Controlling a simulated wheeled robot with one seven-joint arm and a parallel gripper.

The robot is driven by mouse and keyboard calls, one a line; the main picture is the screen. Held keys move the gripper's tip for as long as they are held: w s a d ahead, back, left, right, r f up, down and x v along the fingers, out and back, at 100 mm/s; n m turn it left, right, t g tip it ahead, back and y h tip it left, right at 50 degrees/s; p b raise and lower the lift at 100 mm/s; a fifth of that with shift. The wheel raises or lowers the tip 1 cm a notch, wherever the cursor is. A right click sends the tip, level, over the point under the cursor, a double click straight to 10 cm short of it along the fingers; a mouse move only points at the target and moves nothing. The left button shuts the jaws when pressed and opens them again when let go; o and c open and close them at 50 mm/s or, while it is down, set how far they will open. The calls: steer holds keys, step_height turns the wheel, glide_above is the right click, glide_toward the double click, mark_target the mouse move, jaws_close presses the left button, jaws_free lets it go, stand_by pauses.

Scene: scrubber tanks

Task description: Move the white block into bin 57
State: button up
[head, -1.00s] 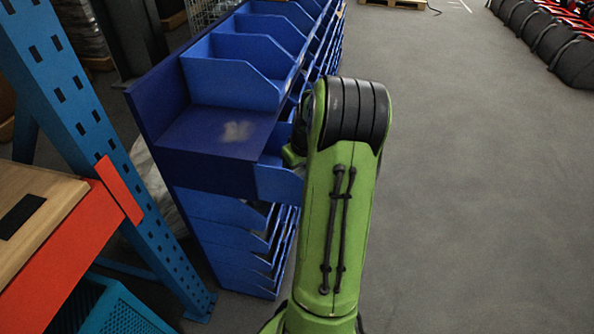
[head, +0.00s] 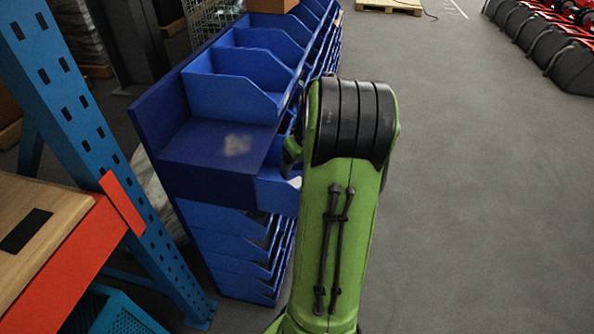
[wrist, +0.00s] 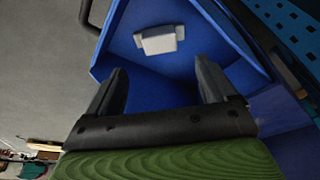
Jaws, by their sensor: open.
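In the wrist view the white block (wrist: 160,39) lies inside a blue bin (wrist: 219,28), on its floor, ahead of my gripper. My gripper (wrist: 158,80) is open, with its two dark fingers apart and nothing between them. The fingers reach over the bin's near part, and the block is just beyond the fingertips. In the head view my green arm hides the gripper and most of that bin. No number can be read on any bin, so I cannot tell which one is bin 57.
A blue rack of bins (head: 237,85) runs away along the left of my arm. A blue post (head: 75,110) and an orange-edged wooden table (head: 40,205) stand at the near left. The grey floor (head: 470,200) on the right is clear.

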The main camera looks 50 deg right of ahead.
steer(key=a+r+n, duration=0.1)
steer(key=a+r, duration=0.3)
steer(key=a, duration=0.3)
steer(key=w+a+r+n, duration=0.1)
steer(key=a+r, duration=0.2)
steer(key=a, duration=0.4)
steer(key=a+r+n, duration=0.1)
steer(key=a+r, duration=0.3)
steer(key=a, duration=0.3)
steer(key=s+a+n+t+y, duration=0.1)
steer(key=s+a+t, duration=0.1)
steer(key=s+a, duration=0.8)
steer(key=a, duration=0.2)
steer(key=shift+s+a+t+p, duration=0.3)
steer(key=shift+a, duration=0.1)
